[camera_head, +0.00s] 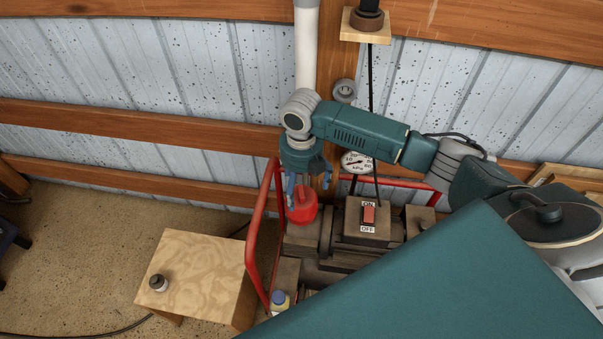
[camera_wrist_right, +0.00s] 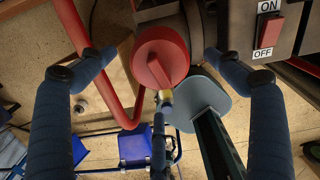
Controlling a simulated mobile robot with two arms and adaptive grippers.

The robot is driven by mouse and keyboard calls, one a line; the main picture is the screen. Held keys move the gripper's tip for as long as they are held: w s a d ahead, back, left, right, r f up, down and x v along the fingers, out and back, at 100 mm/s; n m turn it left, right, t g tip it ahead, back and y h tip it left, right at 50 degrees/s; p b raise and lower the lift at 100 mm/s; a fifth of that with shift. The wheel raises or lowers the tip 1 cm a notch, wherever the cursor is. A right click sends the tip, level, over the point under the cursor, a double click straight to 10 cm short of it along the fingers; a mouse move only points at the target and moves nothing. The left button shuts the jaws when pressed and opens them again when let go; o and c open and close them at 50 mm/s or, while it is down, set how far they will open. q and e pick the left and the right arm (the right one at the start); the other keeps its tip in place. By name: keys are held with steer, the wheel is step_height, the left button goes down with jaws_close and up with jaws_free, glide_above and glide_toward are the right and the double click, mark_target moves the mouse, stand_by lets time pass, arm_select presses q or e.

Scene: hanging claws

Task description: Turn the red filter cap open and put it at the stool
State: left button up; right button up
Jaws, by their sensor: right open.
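The red filter cap (camera_head: 303,211) sits on the machine at the left end, directly below my right gripper (camera_head: 304,190). In the right wrist view the cap (camera_wrist_right: 158,58) is round with a raised bar across its face. My right gripper (camera_wrist_right: 160,55) is open, with its blue fingers spread to the left, right and below the cap. I see gaps between the side fingers and the cap; whether the lower finger touches it is unclear. The wooden stool (camera_head: 205,262) stands to the left of the machine. My left gripper is not in view.
A red tube frame (camera_head: 259,225) rises between stool and cap. An ON/OFF switch (camera_head: 368,214) and a gauge (camera_head: 356,162) are right of the cap. A blue-capped bottle (camera_head: 280,301) is below.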

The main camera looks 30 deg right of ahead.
mark_target(302, 191)
steer(key=shift+f, duration=1.6)
steer(key=c, duration=1.8)
steer(key=shift+o, duration=0.2)
steer(key=n, duration=0.4)
steer(key=shift+p, duration=0.3)
steer(key=shift+n, duration=1.1)
